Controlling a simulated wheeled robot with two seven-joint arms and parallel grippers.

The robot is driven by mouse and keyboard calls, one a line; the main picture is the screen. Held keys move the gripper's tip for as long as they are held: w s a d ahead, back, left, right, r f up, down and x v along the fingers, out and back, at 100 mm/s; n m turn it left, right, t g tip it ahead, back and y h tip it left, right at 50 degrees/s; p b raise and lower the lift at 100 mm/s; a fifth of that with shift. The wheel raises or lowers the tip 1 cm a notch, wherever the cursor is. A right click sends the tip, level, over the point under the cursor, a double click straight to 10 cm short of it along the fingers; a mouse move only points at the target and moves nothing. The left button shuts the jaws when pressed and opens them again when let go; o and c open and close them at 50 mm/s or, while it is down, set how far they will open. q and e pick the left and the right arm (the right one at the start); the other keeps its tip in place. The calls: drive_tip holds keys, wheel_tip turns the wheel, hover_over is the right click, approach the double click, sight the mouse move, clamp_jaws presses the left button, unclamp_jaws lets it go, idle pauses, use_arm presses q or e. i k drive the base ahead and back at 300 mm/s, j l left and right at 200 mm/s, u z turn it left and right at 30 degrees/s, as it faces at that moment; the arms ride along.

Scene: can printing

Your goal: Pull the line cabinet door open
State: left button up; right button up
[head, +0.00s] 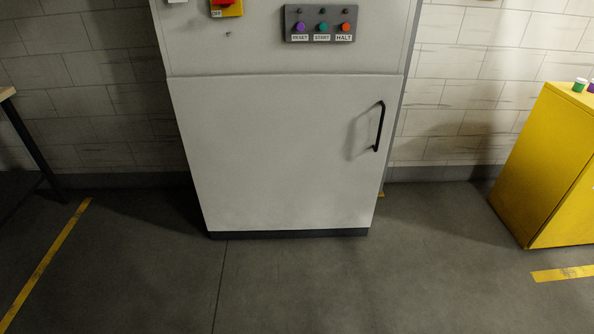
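The line cabinet (290,50) is a tall light-grey box standing against the tiled wall in the middle of the head view. Its door (280,150) fills the lower front and looks closed, flush with the front. A black vertical bar handle (379,127) sits near the door's upper right edge. Neither of my grippers shows in the head view, and nothing touches the handle.
Above the door is a panel (320,23) with RESET, START and HALT buttons, beside a red and yellow switch (226,8). A yellow cabinet (545,165) stands at right, a table (20,130) at left. The floor (300,280) in front is clear.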

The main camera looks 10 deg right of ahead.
sight(277, 151)
drive_tip(key=i+l, duration=0.3)
drive_tip(key=i, duration=0.15)
drive_tip(key=i+l, duration=0.25)
drive_tip(key=i, duration=0.2)
